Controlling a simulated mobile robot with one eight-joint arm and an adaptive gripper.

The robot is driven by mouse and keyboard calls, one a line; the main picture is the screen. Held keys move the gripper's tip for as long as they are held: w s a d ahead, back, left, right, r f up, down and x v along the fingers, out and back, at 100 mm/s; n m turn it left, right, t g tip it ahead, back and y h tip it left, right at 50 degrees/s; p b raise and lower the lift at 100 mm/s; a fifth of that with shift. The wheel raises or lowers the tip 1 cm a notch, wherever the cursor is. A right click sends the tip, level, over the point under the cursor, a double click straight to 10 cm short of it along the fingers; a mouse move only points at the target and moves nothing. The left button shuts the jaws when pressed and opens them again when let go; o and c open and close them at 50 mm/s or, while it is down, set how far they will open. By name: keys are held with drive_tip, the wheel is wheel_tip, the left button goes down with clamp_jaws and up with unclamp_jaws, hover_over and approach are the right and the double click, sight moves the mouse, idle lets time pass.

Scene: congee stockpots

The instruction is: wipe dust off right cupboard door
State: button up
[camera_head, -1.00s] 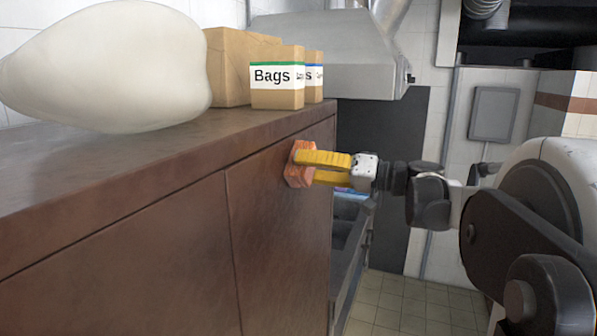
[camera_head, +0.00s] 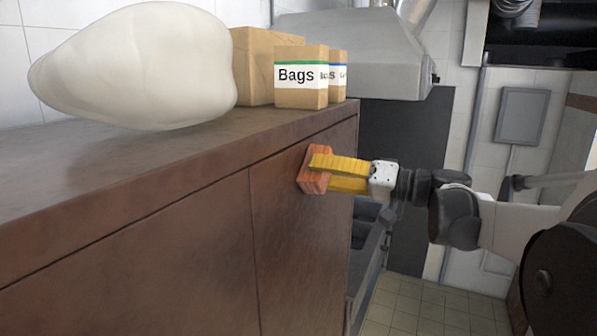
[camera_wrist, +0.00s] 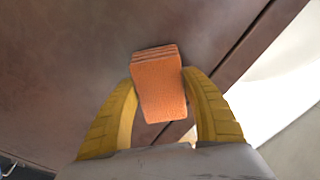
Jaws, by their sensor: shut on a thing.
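The right cupboard door (camera_head: 300,235) is a brown panel to the right of a vertical seam, below the cupboard's top edge. My gripper (camera_head: 318,172) has yellow fingers shut on an orange sponge (camera_head: 312,170). The sponge is at the upper part of the right door and appears to touch it. In the wrist view the sponge (camera_wrist: 159,85) sits between the two yellow fingers, with its far end at the brown surface (camera_wrist: 75,60). I cannot make out distinct dust on the door.
A large whitish sack (camera_head: 135,70) and several cardboard boxes, one marked "Bags" (camera_head: 300,85), stand on the cupboard top (camera_head: 120,160). The left door (camera_head: 130,260) is beside the right one. A metal hood (camera_head: 360,55) hangs behind. Tiled floor (camera_head: 410,305) shows at lower right.

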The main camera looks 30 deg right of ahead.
drive_tip(key=shift+v, duration=2.8)
drive_tip(key=shift+d, duration=0.1)
drive_tip(key=shift+v, duration=1.4)
drive_tip(key=shift+s, duration=0.1)
